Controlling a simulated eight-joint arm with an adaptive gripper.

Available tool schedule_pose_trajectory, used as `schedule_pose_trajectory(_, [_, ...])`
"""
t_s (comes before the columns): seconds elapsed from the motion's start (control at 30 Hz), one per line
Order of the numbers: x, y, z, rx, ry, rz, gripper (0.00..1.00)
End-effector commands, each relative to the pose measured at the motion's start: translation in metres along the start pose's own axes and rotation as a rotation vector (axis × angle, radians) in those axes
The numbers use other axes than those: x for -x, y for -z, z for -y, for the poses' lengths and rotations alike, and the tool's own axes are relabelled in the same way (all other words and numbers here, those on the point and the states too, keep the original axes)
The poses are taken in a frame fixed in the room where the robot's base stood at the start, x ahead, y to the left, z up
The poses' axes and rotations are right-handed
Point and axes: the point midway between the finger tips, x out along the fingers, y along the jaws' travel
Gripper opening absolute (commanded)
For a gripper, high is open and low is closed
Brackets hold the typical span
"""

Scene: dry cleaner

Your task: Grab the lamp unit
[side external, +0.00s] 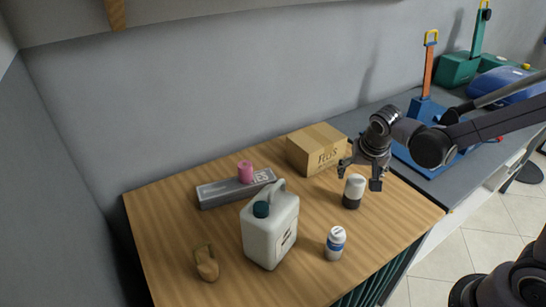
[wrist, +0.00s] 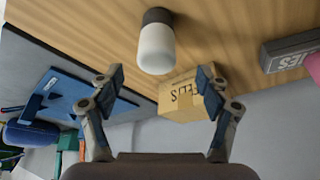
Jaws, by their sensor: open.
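The lamp unit (side external: 353,192) looks like a small upright cylinder with a white rounded top and a dark base. It stands on the wooden table near its right side. In the wrist view the lamp unit (wrist: 156,46) is ahead of the fingertips, about midway between them. My gripper (side external: 359,177) is open and empty, with its fingers close to the lamp's top in the side view. In the wrist view both fingers of my gripper (wrist: 160,78) are spread wide, and neither appears to touch the lamp.
A cardboard box (side external: 317,148) stands just behind the lamp. A white jug (side external: 270,232), a white bottle (side external: 335,244), a grey long box (side external: 222,193) with a pink cylinder (side external: 245,171) and a brown object (side external: 207,264) share the table (side external: 165,235). Blue equipment (side external: 425,112) stands right.

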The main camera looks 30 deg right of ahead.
Motion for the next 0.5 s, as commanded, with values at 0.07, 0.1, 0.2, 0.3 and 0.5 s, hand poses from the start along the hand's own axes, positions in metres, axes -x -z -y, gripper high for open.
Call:
schedule_pose_trajectory(0.07, [-0.006,0.0,0.0,0.0,0.0,0.0,0.77])
schedule_pose_trajectory(0.1, [-0.008,0.0,0.0,0.0,0.0,0.0,0.77])
schedule_pose_trajectory(0.2, [-0.011,0.0,-0.001,0.001,0.0,0.0,0.77])
schedule_pose_trajectory(0.3, [-0.015,0.0,-0.001,0.0,0.0,0.0,0.77])
schedule_pose_trajectory(0.5, [-0.036,0.003,-0.004,-0.001,-0.001,0.0,0.77])
